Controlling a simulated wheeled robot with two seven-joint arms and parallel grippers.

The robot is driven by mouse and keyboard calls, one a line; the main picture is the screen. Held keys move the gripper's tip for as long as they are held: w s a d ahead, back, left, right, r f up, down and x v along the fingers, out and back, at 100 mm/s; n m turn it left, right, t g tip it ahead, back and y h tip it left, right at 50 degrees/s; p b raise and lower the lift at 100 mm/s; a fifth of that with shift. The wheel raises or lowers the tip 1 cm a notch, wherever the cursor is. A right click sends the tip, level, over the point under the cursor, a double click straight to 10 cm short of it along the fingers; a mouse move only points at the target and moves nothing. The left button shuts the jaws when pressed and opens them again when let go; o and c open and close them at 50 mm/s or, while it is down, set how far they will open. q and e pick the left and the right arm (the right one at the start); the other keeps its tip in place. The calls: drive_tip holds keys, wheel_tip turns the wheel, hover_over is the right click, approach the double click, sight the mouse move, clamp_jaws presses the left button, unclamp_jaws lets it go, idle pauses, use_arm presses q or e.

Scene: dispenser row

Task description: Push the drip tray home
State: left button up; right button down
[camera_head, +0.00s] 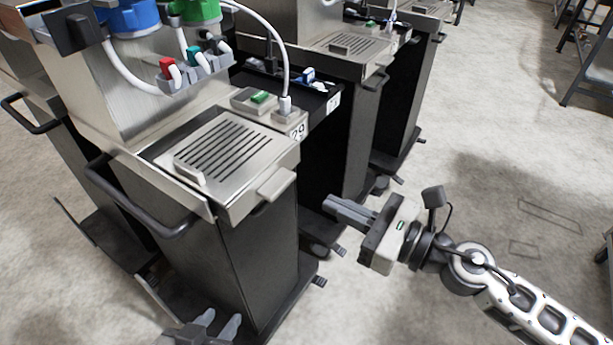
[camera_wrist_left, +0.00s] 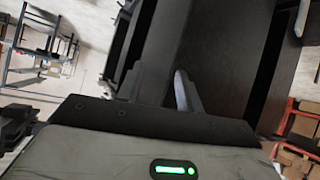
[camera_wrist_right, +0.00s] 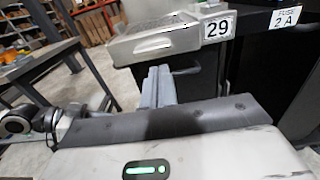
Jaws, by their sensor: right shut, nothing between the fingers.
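The drip tray (camera_head: 258,205) is a metal drawer with a slotted grille (camera_head: 222,147) on top and a bar handle (camera_head: 276,184) at its front. It sticks out from the front of the dispenser labelled 29 (camera_head: 297,131). In the right wrist view the tray front (camera_wrist_right: 160,42) shows beyond my right fingers. My right gripper (camera_head: 328,207) is shut and empty, right of and below the tray handle, clear of it. My left gripper (camera_head: 218,322) is open and empty, low at the bottom edge in front of the dark cabinet. The left wrist view shows its fingers apart (camera_wrist_left: 158,88).
A dark bar handle (camera_head: 140,210) juts from the cabinet left of the tray. A small box with a green item (camera_head: 258,98) and a white cable (camera_head: 285,75) sit behind the tray. More dispensers stand beyond. Open floor (camera_head: 480,180) lies to the right.

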sight(290, 183)
drive_tip(key=p+x, duration=0.1)
drive_tip(key=x, duration=0.5)
drive_tip(key=shift+p, duration=0.3)
use_arm(q)
drive_tip(key=shift+s+a+r, duration=0.15)
drive_tip(key=shift+a+r, duration=0.05)
drive_tip(key=shift+r, duration=0.1)
use_arm(e)
drive_tip(key=shift+w+a, duration=0.15)
drive_tip(key=x, duration=0.3)
drive_tip(key=shift+w+a+p, duration=0.15)
drive_tip(key=shift+a+p, duration=0.1)
drive_tip(key=shift+p, duration=0.05)
use_arm(q)
drive_tip(key=shift+s+d+r+m, duration=0.1)
drive_tip(key=shift+d+r+m, duration=0.1)
drive_tip(key=shift+r+m, duration=0.15)
use_arm(e)
drive_tip(key=shift+r, duration=0.2)
drive_tip(key=shift+a, duration=0.1)
use_arm(q)
drive_tip(key=shift+f, duration=0.1)
